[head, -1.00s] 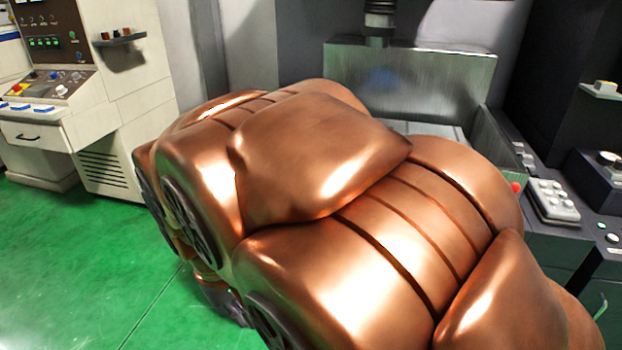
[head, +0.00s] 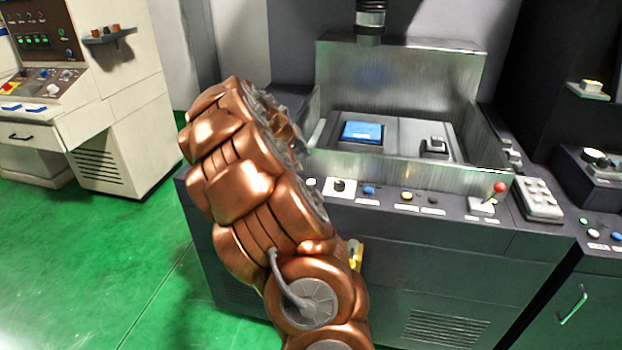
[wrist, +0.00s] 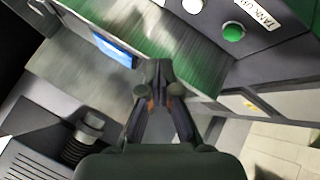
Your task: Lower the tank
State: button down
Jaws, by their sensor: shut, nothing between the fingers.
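The steel tank (head: 400,85) of the machine stands behind the front control panel (head: 440,210) in the head view. Its brushed wall (wrist: 190,50) crosses the wrist view. A green round button (wrist: 233,33) sits on the dark panel at the wrist view's upper right, beside a label (wrist: 258,12) starting with "TANK"; the rest is hard to read. My gripper (wrist: 160,68) is shut and empty over the tank area, apart from the button in the picture. In the head view my copper arm hides part of the panel, and the fingertips are not clearly visible.
A blue block (head: 362,131) and a small fixture (head: 434,147) lie inside the tank, below the machine head (head: 371,20). A red-balled lever (head: 499,188) and a white keypad (head: 538,198) are at right. Green floor is free at left.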

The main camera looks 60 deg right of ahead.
send_over(310, 182)
jog(key=f, duration=0.2)
jog(key=shift+r, duration=0.25)
notch_tip(310, 182, down, 8)
jog(key=shift+a+r+b, duration=0.1)
jog(key=shift+b, duration=0.5)
jog(key=shift+f+b, duration=0.5)
jog(key=shift+b, duration=0.05)
